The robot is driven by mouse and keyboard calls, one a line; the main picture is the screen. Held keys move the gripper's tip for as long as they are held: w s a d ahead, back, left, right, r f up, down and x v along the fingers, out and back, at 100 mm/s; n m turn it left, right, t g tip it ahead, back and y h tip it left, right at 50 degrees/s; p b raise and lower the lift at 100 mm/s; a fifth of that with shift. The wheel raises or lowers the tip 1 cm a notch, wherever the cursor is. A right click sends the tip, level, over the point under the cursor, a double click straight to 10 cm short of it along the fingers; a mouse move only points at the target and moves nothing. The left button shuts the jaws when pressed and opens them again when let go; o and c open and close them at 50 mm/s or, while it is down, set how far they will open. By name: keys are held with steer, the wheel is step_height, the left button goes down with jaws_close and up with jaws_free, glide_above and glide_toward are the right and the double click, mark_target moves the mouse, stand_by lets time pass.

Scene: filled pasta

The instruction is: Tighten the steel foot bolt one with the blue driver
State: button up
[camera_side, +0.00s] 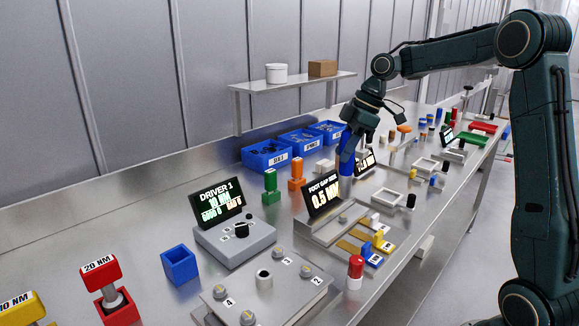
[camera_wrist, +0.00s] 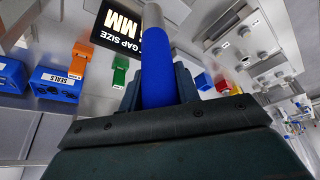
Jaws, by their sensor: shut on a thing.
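My gripper (camera_side: 357,125) is shut on the blue driver (camera_side: 347,152), held above the bench near the blue bins. In the wrist view the driver's blue handle (camera_wrist: 157,75) sits between the jaws, with its grey shaft (camera_wrist: 152,16) pointing away from my gripper. The steel foot plate (camera_side: 270,300) lies in the front of the side view, well apart from the driver. The bolt beside label 1 (camera_side: 278,253) stands on its far edge. Other bolts stand by labels 2 (camera_side: 306,271) and 4 (camera_side: 219,292). The plate (camera_wrist: 285,70) also shows in the wrist view.
A DRIVER 1 display unit (camera_side: 235,240) and a foot gap size display (camera_side: 323,194) stand between driver and plate. Green (camera_side: 271,188) and orange (camera_side: 296,178) blocks stand behind them. A blue open box (camera_side: 180,266) and red 20 NM holder (camera_side: 117,307) stand left.

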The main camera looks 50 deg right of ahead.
mark_target(344, 174)
steer(key=shift+s+d+n, duration=0.1)
steer(key=shift+d+n, duration=0.1)
steer(key=shift+n, duration=0.1)
steer(key=shift+f, duration=3.75)
stand_by(1.4)
steer(key=shift+r, duration=0.15)
steer(key=shift+r, duration=2.55)
